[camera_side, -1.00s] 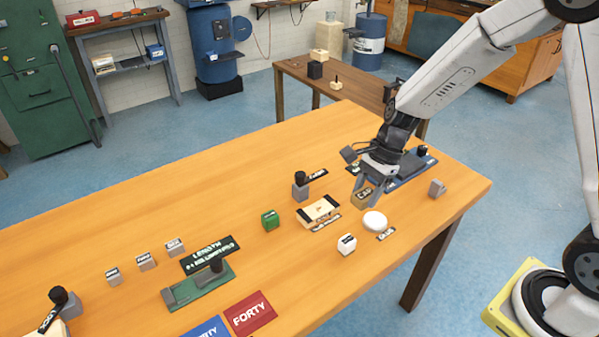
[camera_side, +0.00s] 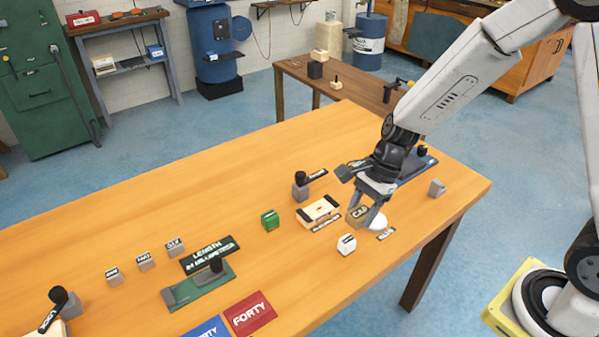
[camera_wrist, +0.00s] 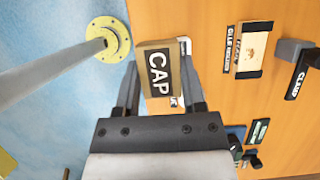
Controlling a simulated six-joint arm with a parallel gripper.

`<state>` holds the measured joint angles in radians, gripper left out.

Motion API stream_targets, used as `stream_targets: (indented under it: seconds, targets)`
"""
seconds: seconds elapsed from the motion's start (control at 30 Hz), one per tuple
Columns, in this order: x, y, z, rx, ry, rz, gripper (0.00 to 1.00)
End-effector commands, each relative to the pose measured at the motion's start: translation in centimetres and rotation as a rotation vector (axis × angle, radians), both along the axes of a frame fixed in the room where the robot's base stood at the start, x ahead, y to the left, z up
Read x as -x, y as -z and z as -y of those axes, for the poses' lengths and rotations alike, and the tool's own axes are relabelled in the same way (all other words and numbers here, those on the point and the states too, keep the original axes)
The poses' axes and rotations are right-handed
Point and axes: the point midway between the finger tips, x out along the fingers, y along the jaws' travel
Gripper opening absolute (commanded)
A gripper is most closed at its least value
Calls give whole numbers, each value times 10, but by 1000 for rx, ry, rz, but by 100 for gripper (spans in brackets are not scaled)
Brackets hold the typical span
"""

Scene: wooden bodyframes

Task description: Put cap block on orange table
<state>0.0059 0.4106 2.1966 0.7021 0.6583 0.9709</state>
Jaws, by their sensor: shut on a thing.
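The cap block (camera_side: 356,216) is a tan wooden block with a black label reading CAP. My gripper (camera_side: 367,212) is shut on it, with one finger on each side, above the right part of the orange table (camera_side: 310,133). In the wrist view the cap block (camera_wrist: 155,75) sits between the two fingers of my gripper (camera_wrist: 160,82), its CAP label facing the camera. A finger covers part of the block in the side view. I cannot tell whether its underside touches the tabletop.
A white round piece (camera_side: 378,221) is close beside the fingers, partly hidden. A white block (camera_side: 346,244), a wooden piece with black ends (camera_side: 318,211) and a green block (camera_side: 270,219) are nearby. A grey block (camera_side: 437,187) stands near the right edge. The table's back left is clear.

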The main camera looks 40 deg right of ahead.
Motion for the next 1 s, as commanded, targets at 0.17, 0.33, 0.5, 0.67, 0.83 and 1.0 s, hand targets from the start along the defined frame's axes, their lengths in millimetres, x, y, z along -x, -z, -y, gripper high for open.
stream_targets:
  seconds: [0.17, 0.33, 0.5, 0.67, 0.83, 1.0]
  targets:
    - [32, 7, -31, 1, -5, -2, 0]
    - [56, 12, -47, 9, 0, -3, 0]
    - [66, 14, -52, 15, 3, -4, 0]
    - [66, 14, -53, 15, 4, -4, 0]
    - [59, 17, -55, 15, 3, -5, 0]
    - [43, 26, -60, 15, 3, -7, 0]
